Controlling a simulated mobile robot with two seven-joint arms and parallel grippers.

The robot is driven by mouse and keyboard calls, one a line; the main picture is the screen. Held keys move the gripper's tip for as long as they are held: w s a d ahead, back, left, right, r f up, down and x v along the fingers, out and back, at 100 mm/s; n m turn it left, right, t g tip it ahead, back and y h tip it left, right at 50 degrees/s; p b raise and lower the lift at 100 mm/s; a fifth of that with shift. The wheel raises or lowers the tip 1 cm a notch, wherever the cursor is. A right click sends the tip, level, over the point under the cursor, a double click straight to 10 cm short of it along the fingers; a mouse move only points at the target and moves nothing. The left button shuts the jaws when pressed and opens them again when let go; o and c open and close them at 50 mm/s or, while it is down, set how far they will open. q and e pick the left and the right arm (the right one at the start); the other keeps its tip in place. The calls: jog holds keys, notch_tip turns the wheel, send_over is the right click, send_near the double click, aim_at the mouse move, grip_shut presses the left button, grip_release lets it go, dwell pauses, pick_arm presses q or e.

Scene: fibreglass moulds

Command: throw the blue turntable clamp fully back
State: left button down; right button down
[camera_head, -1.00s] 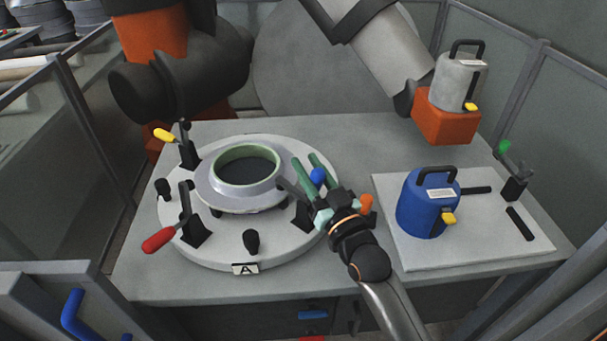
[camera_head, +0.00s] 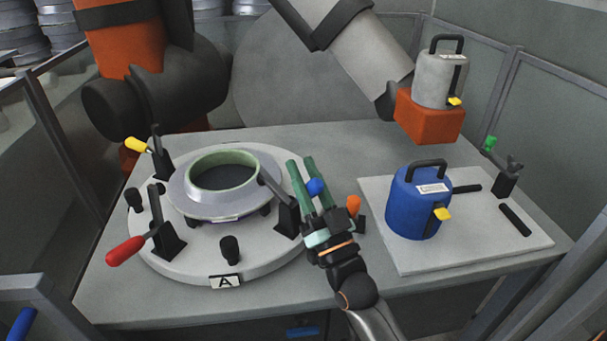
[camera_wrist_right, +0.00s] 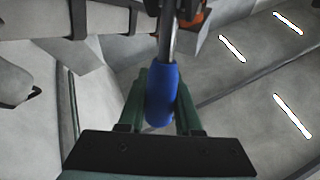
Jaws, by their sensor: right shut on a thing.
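The blue turntable clamp has a dark base (camera_head: 288,217) at the right edge of the round grey turntable (camera_head: 190,262). Its blue grip (camera_head: 316,187) sits between the green fingers of my right gripper (camera_head: 303,178), which is shut on it. The lever leans outward, to the right of the base. In the right wrist view the blue grip (camera_wrist_right: 162,95) lies between both fingers, with a grey metal lever running up from it. A ring mould (camera_head: 222,175) with a green inner edge rests on the turntable. Whether the clamp's dark bar touches it I cannot tell. My left gripper is not in view.
Red-handled (camera_head: 125,250) and yellow-handled (camera_head: 137,145) clamps stand on the turntable's left. An orange knob (camera_head: 353,206) is close to my right gripper. A blue pot (camera_head: 412,210) stands on a pale board to the right. A grey pot (camera_head: 440,82) sits on an orange block behind.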

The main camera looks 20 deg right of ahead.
aim_at(314, 197)
jog(key=c, duration=0.6)
grip_release()
jog(key=shift+s+f, duration=0.35)
jog(key=shift+s, duration=0.05)
jog(key=b+v, duration=0.1)
jog(key=v, duration=0.3)
jog(key=shift+s+f, duration=0.2)
jog(key=s, duration=1.1)
jog(key=shift+s+d+r, duration=0.25)
jog(key=shift+s, duration=0.1)
